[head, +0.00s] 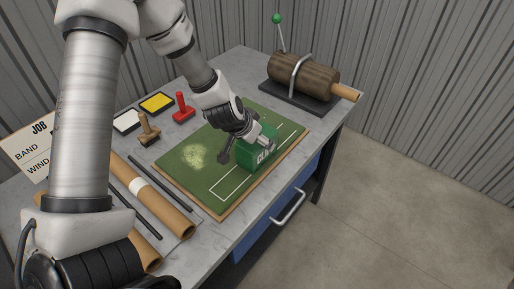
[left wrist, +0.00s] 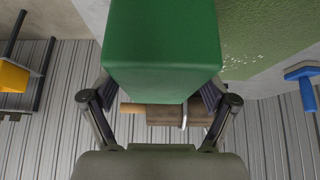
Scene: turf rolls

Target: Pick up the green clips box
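The green clips box (head: 262,158) stands on the right part of the green turf board, with white lettering on its side. In the left wrist view the green box (left wrist: 162,45) fills the upper middle, between the two fingers. My left gripper (head: 244,148) reaches down over the box from above and left. In the left wrist view the gripper (left wrist: 157,97) has its fingers spread wide, one on each side of the box. In the head view a gap shows between one finger and the box. The box partly hides the finger pads. My right gripper is not in view.
The turf board (head: 215,205) lies on a grey workbench. A red stamp (head: 183,107), a wooden stamp (head: 148,130) and a yellow pad (head: 157,103) stand behind it. Brown rolls (head: 165,205) lie left. A log-like roll on a black stand (head: 303,82) occupies the back right.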

